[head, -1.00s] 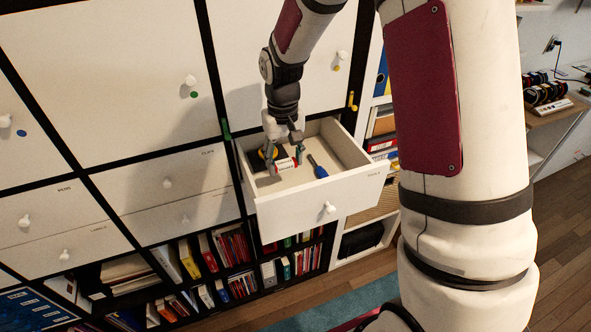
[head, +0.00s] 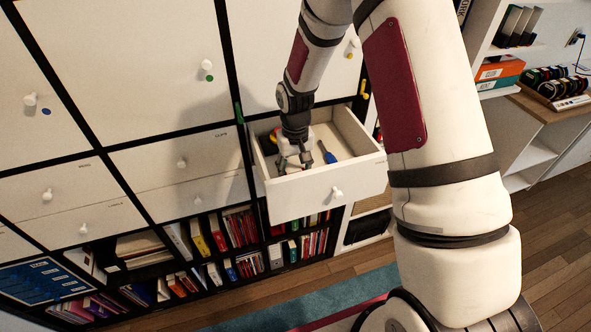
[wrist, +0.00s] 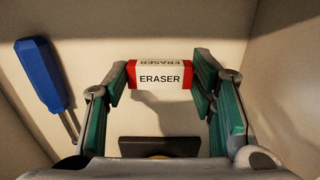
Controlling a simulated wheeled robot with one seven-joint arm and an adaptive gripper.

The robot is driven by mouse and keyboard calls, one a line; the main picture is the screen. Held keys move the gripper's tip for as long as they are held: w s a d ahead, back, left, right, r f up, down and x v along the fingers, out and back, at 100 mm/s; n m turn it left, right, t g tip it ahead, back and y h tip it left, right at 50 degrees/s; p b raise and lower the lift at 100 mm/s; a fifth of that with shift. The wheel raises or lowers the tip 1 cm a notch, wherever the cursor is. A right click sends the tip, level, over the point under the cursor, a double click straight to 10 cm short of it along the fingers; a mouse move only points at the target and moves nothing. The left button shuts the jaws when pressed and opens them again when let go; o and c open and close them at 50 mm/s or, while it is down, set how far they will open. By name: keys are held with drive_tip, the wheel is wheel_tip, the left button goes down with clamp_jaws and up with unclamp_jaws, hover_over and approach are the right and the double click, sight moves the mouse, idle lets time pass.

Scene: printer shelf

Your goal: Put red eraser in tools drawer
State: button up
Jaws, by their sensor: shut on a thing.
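The red eraser (wrist: 160,80) has a white sleeve marked ERASER and red ends. In the wrist view it sits between the two green-padded fingers of my gripper (wrist: 160,83), which is shut on it at both ends. The open tools drawer (head: 352,183) has white walls and a round white knob. In the head view my gripper (head: 293,163) is inside the drawer opening, near its front left part. The eraser is mostly hidden there. The gap between eraser and drawer floor cannot be told exactly; a shadow falls on the floor below it.
A blue-handled screwdriver (wrist: 42,75) lies in the drawer, also visible in the head view (head: 327,153). A dark object (wrist: 158,146) lies close to the gripper's base in the wrist view. Closed drawers with knobs surround the open one, with bookshelves below.

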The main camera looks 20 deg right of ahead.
drive_tip(key=o, duration=1.1)
drive_tip(key=shift+f, duration=0.15)
wheel_tip(320, 180, up, 12)
drive_tip(key=b, duration=0.2)
drive_tip(key=s+r+t, duration=0.3)
drive_tip(key=s+r, duration=0.7)
drive_tip(key=r, duration=0.5)
drive_tip(key=shift+s+d+r+t, duration=0.1)
drive_tip(key=shift+s+r+t, duration=0.55)
drive_tip(key=shift+s, duration=1.7)
drive_tip(key=shift+s+r+t, duration=0.2)
drive_tip(key=shift+s+r, duration=0.85)
drive_tip(key=shift+s, duration=1.25)
drive_tip(key=shift+s+d+r+t, duration=0.1)
drive_tip(key=shift+s+r+t, duration=0.55)
drive_tip(key=shift+s, duration=1.7)
drive_tip(key=shift+r, duration=0.25)
